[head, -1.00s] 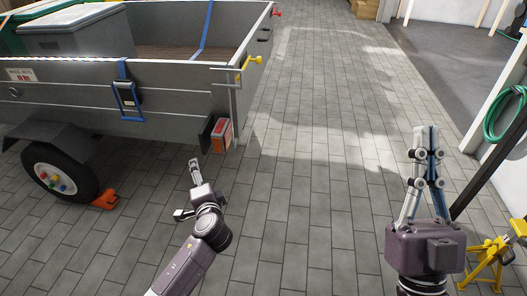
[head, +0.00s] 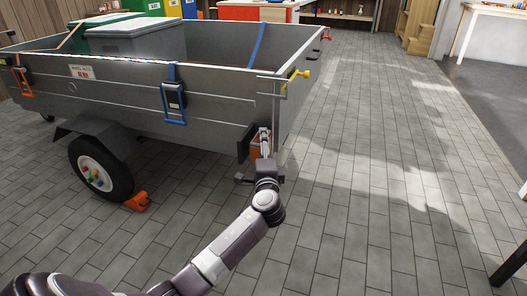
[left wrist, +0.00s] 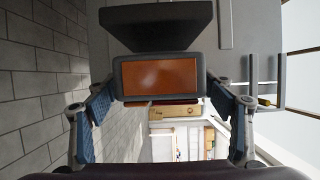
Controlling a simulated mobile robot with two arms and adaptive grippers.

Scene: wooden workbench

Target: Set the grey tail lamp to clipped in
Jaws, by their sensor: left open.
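The grey tail lamp (left wrist: 160,76), a grey frame around an orange-red lens, is at the trailer's rear corner. In the head view the lamp (head: 254,149) is partly hidden behind my left gripper (head: 265,141). In the left wrist view it sits between the open fingers of my left gripper (left wrist: 160,112), with a gap visible on both sides. A dark plate (left wrist: 156,26) adjoins the lamp. I cannot tell whether the lamp is clipped in. My right gripper is out of view.
The grey trailer (head: 215,105) fills the left, with a wheel (head: 101,170) and an orange chock (head: 137,202). A yellow handle (head: 300,74) sticks out above the lamp. The paved floor (head: 370,180) to the right is clear.

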